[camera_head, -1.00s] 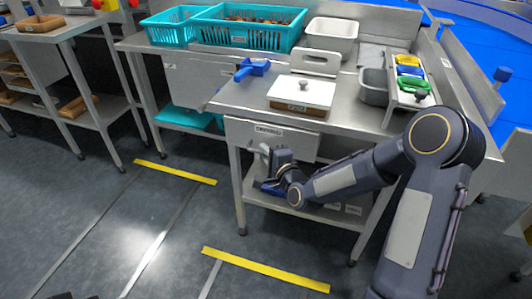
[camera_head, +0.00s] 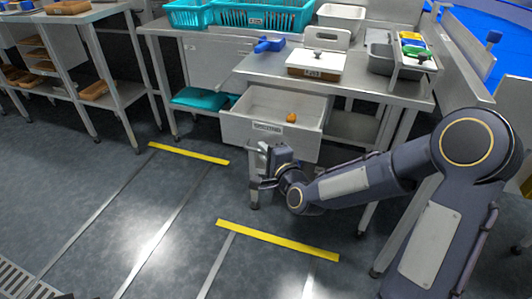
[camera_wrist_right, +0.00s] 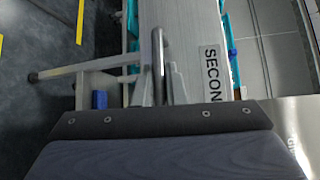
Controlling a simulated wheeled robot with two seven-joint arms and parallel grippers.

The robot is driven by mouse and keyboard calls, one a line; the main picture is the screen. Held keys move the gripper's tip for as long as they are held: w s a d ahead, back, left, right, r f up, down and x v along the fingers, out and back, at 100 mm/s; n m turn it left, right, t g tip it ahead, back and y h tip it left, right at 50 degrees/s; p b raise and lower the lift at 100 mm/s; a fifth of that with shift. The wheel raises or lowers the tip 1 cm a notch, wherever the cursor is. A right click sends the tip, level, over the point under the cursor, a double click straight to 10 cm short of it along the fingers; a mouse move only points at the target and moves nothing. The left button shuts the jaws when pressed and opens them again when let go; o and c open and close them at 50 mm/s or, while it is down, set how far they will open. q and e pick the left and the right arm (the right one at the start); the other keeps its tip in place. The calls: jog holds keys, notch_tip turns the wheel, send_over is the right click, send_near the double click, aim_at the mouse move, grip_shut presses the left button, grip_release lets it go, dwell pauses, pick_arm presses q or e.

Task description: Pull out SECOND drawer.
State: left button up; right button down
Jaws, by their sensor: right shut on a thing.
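The SECOND drawer (camera_head: 235,127) stands pulled out from under the steel table, its open top showing an orange-brown item (camera_head: 292,117) inside. Its front carries a label, which reads "SECON" with the end hidden in the right wrist view (camera_wrist_right: 212,75). My right gripper (camera_head: 262,165) is at the drawer front, just below the label, shut on the drawer's handle. The bar handle (camera_wrist_right: 158,50) runs up from between the fingers in the wrist view. My left gripper is not in view.
The steel table (camera_head: 375,85) holds a white-lidded box (camera_head: 315,63), a blue scoop (camera_head: 269,45) and a grey bin (camera_head: 385,62). Teal crates (camera_head: 262,16) stand behind. Open floor with yellow strips (camera_head: 277,240) lies in front of the drawer.

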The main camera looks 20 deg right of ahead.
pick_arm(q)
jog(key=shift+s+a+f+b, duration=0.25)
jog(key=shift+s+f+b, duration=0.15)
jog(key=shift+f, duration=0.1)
pick_arm(e)
jog(key=s+a, duration=0.2)
jog(key=s, duration=0.1)
jog(key=shift+s+a, duration=0.15)
jog(key=shift+s, duration=0.05)
jog(key=c, duration=1.5)
grip_release()
pick_arm(q)
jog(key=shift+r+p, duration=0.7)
jog(key=shift+p, duration=0.05)
pick_arm(e)
jog(key=v, duration=0.7)
jog(key=shift+s, duration=0.4)
